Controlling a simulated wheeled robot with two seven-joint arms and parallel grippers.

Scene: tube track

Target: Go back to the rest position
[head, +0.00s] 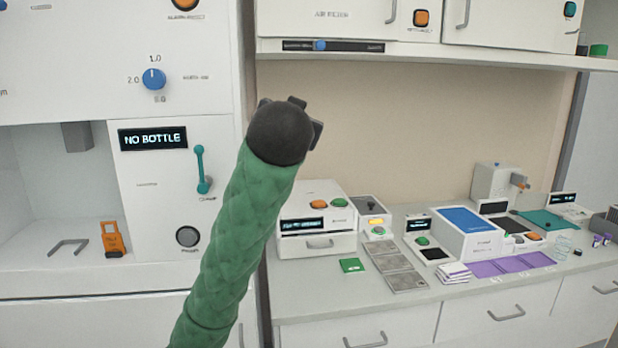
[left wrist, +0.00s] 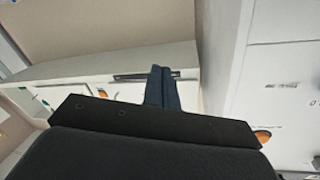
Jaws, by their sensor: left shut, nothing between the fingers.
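My left arm, in a green sleeve, rises from the bottom of the head view. Its dark wrist end, with my left gripper (head: 302,115), is raised in front of the edge of the tall white machine and the beige wall. The fingers are mostly hidden behind the wrist there. In the left wrist view the left gripper (left wrist: 161,72) shows its two dark fingers closed together and empty, pointing at a white cabinet front. It touches nothing that I can see. My right gripper is in neither view.
The tall white machine (head: 215,190) with a "NO BOTTLE" display (head: 153,138) stands at the left. A counter (head: 320,307) at the right holds a white drawer unit (head: 317,243), purple mats (head: 510,264) and several devices. A shelf (head: 430,55) with cabinets hangs above.

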